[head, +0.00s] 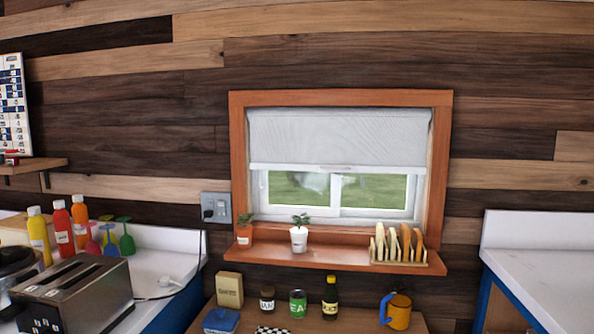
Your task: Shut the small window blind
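The small window blind (340,138) is a pale grey-white roller blind inside an orange-brown wooden window frame (238,150). It hangs down over a little more than the upper half of the window. Its bottom bar (338,170) is white, with a small darker tab near the middle. Below the bar the glass (375,190) is uncovered and shows green grass outside. Neither of my grippers shows in the head view.
The sill shelf (340,254) holds two small potted plants (299,236) and a toast rack (399,246). Below stand jars, a bottle and an orange mug (399,311). A toaster (75,296) and sauce bottles are on the left counter. The right counter (540,270) is clear.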

